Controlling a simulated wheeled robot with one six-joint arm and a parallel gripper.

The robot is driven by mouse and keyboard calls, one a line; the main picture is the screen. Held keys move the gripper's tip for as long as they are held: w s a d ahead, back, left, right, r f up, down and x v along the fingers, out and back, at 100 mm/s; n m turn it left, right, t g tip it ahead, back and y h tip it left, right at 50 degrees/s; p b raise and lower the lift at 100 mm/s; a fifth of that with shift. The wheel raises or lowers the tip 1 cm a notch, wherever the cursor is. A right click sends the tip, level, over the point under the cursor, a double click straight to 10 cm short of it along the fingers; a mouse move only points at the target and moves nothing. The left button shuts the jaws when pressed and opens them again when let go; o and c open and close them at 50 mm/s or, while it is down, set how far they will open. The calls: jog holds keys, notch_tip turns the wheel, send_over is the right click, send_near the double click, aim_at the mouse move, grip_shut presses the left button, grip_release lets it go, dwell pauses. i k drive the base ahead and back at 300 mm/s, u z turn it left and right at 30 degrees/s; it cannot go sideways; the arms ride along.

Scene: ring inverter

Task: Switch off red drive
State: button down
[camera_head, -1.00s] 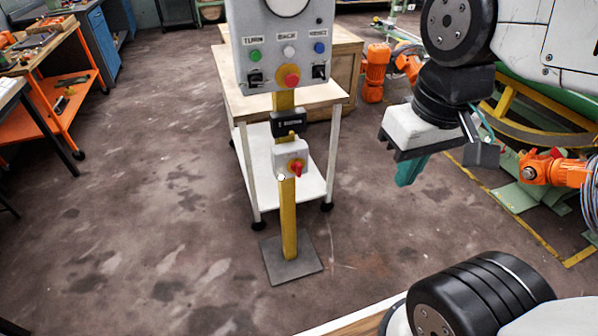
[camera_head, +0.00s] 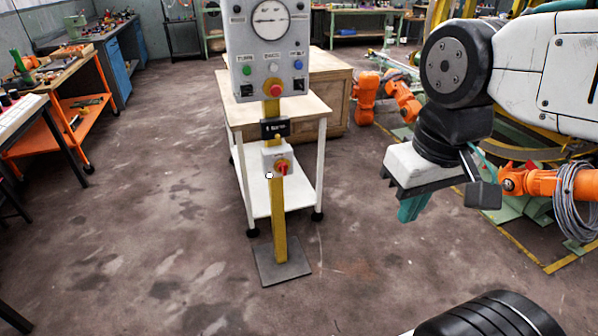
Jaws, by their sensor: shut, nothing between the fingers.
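A small grey switch box with a red rotary handle (camera_head: 282,167) is mounted on a yellow post, below the grey control panel (camera_head: 268,50). The handle appears tilted; its marked position is too small to read. The panel carries a round dial, a green, a white and a blue button, black switches and a red mushroom button (camera_head: 276,90) on a yellow base. My gripper (camera_head: 410,208), with teal fingers, points down to the right of the post, well apart from the switch. It is shut and empty.
A wooden-topped white table (camera_head: 308,106) stands right behind the post, whose grey base plate (camera_head: 283,262) sits on the floor. Orange robot arms (camera_head: 366,97) and cables are at the right. An orange workbench (camera_head: 85,105) is at left. The floor between is clear.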

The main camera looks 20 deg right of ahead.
aim_at(282, 167)
jog(key=z, duration=0.25)
jog(key=i, duration=1.3)
jog(key=u, duration=0.25)
